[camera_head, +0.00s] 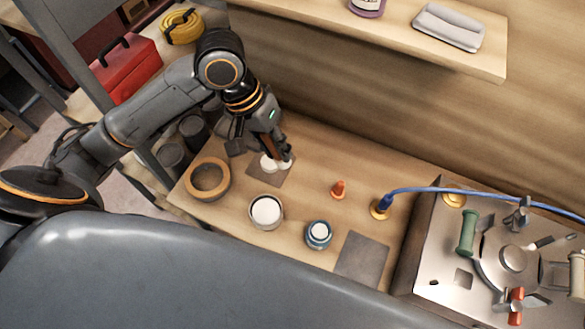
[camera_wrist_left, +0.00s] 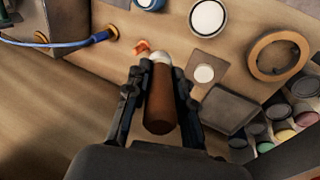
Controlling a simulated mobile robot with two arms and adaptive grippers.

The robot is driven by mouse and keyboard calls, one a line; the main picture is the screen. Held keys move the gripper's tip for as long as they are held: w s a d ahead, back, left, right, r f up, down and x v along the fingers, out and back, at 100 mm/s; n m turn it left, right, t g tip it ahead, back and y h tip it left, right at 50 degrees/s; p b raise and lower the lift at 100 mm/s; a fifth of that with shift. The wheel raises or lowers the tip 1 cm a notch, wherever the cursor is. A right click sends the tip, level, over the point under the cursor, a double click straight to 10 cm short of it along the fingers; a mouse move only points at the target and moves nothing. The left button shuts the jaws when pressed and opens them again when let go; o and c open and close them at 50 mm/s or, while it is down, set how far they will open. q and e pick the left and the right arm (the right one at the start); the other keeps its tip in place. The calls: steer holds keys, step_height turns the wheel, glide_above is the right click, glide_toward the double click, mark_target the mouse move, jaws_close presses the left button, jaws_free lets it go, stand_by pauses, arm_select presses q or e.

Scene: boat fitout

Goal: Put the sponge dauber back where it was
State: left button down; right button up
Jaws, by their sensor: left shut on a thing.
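The sponge dauber (camera_wrist_left: 160,100) has a brown cylindrical handle and a pale tip. My left gripper (camera_wrist_left: 147,88) is shut on its handle. In the head view my left gripper (camera_head: 283,150) is over the back of the bench, by a small grey square mat (camera_head: 282,179). The dauber's pale tip (camera_head: 287,163) shows below the fingers, beside a white disc (camera_head: 267,163) on that mat. In the wrist view the mat (camera_wrist_left: 208,90) and disc lie right of the dauber; whether the tip touches anything is unclear. My right gripper is not in view.
An orange cone (camera_head: 338,190), a white-topped jar (camera_head: 266,211), a blue jar (camera_head: 318,234) and a tape ring (camera_head: 208,179) stand nearby. A bare grey square (camera_head: 362,258) lies at the front right. A blue hose (camera_head: 430,190) runs toward a metal unit (camera_head: 440,265). A shelf (camera_head: 400,45) overhangs behind.

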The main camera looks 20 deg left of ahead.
arm_select(q)
steer(key=shift+m+g, duration=0.3)
steer(key=shift+m, duration=0.1)
steer(key=f, duration=0.1)
steer(key=d+f, duration=0.2)
steer(key=shift+w+f, duration=0.2)
steer(key=shift+w, duration=0.05)
steer(key=s+d+f+m+y, duration=0.35)
steer(key=d+f, duration=0.35)
steer(key=d, duration=0.5)
steer(key=w+a+f+p, duration=0.1)
steer(key=w+a+f, duration=0.4)
steer(key=w+f, duration=0.2)
steer(key=w+a+f+p, duration=0.1)
steer(key=w+a+f, duration=0.2)
steer(key=shift+w+a+f+p, duration=0.25)
steer(key=shift+a+p, duration=0.05)
steer(key=shift+f, duration=1.65)
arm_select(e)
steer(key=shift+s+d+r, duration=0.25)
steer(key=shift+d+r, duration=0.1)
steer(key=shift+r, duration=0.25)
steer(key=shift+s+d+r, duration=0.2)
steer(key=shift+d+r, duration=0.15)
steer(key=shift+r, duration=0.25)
